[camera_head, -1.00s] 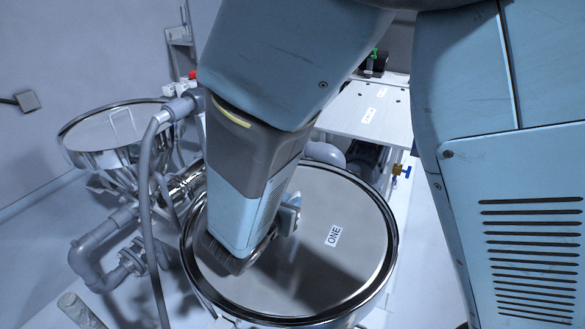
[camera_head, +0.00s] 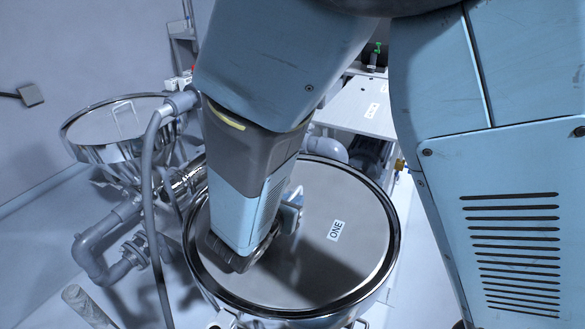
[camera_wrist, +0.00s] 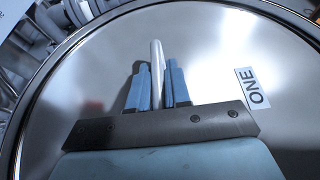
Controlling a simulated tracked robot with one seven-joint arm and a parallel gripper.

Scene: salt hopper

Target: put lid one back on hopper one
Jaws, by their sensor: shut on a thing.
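Lid one (camera_head: 345,200) is a round, shiny metal disc with a label reading ONE. It lies level over the top of hopper one (camera_head: 340,317), inside a dark rim ring, and looks centred. I cannot tell whether it is fully seated or slightly raised. My gripper (camera_head: 287,220) comes down on the lid left of the label, partly hidden by my own arm. In the wrist view my gripper (camera_wrist: 157,88) is shut on the lid's pale upright handle (camera_wrist: 156,60), between two blue fingers. The lid (camera_wrist: 215,60) fills most of that view.
A pale tabletop (camera_head: 355,105) lies behind. My arm hides much of the centre and right.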

